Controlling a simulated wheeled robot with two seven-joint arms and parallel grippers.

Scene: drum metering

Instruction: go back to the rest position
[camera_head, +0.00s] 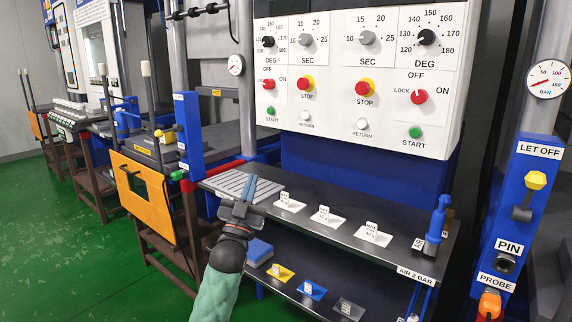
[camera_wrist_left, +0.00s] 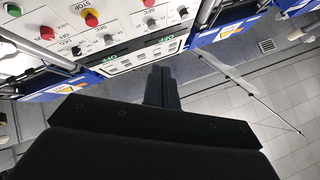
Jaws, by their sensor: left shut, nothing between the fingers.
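My left gripper (camera_head: 247,188) is shut and empty, its fingers close together and pointing away over the left part of the upper metal shelf (camera_head: 330,248). Its fingers also show in the left wrist view (camera_wrist_left: 161,86), pressed together with nothing between them. In the head view it overlaps the edge of a grey slatted plate (camera_head: 232,183); I cannot tell whether it touches it. The white control panel (camera_head: 340,110) with dials and buttons stands behind and above it. My right gripper is in neither view.
Labelled white holders (camera_head: 324,217) line the upper shelf. Below are a blue block (camera_head: 259,250) and coloured holders (camera_head: 312,289). An orange panel (camera_head: 140,195) stands left, a blue post (camera_head: 515,215) with a gauge (camera_head: 547,80) right. Green floor (camera_head: 75,260) lies open at left.

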